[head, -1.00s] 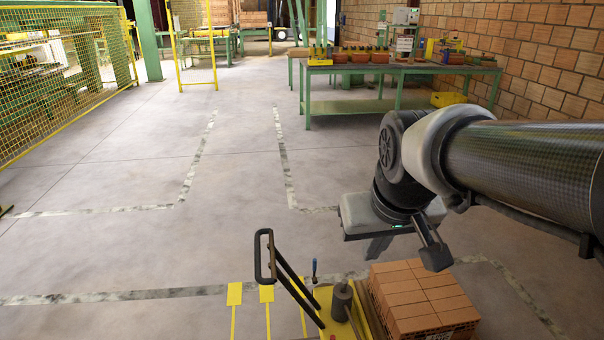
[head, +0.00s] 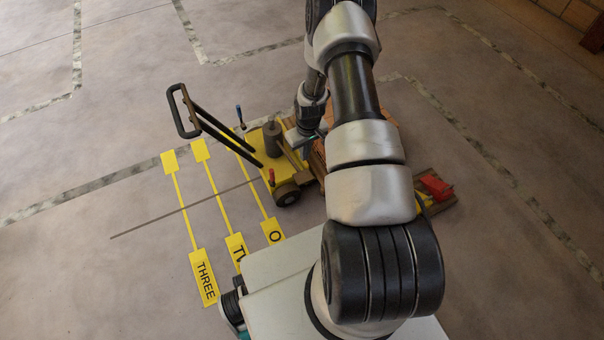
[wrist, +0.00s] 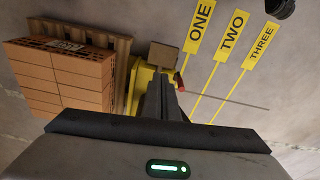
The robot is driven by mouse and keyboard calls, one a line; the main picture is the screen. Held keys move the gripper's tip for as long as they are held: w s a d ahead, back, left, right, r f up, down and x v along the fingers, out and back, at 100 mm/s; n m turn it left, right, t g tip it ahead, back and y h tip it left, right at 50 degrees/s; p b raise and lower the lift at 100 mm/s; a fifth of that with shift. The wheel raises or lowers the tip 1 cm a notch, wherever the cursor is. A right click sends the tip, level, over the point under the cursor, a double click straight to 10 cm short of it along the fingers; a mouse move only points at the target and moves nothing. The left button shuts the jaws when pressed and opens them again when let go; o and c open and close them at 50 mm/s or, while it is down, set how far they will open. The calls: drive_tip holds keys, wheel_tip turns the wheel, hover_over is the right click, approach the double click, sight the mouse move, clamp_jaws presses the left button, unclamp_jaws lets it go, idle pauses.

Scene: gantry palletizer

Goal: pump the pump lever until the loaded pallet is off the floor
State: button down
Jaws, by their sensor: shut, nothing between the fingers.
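The yellow pallet jack (head: 258,150) stands left of my arm, with a grey cylinder (head: 272,140) on top. A black loop handle (head: 181,110) on two bars slopes up to the left from it. I cannot tell which part is the pump lever. My gripper (wrist: 163,82) is shut and empty, pointing at a brown square-ended part (wrist: 164,57) on the jack; contact cannot be told. The brick load (wrist: 62,78) lies on a wooden pallet (wrist: 95,38); the gap to the floor is not visible.
A thin rod (head: 180,210) extends left from the jack above yellow floor markers labelled ONE, TWO (head: 237,248) and THREE (head: 203,278). A red block (head: 436,187) sits at the pallet's right end.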

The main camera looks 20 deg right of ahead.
sight(304, 178)
drive_tip(key=f, duration=0.2)
drive_tip(key=s+f, duration=0.1)
drive_tip(key=shift+s+f, duration=0.15)
drive_tip(key=shift+f, duration=0.25)
drive_tip(key=shift+w+a+f+b, duration=0.1)
drive_tip(key=shift+w+f+b, duration=0.1)
drive_tip(key=shift+f+b, duration=1.25)
drive_tip(key=shift+w+f+b, duration=0.15)
drive_tip(key=shift+f+b, duration=0.6)
drive_tip(key=shift+f, duration=1.25)
wheel_tip(304, 178, down, 3)
drive_tip(key=b, duration=0.2)
drive_tip(key=shift+b, duration=0.4)
drive_tip(key=shift+f, duration=0.7)
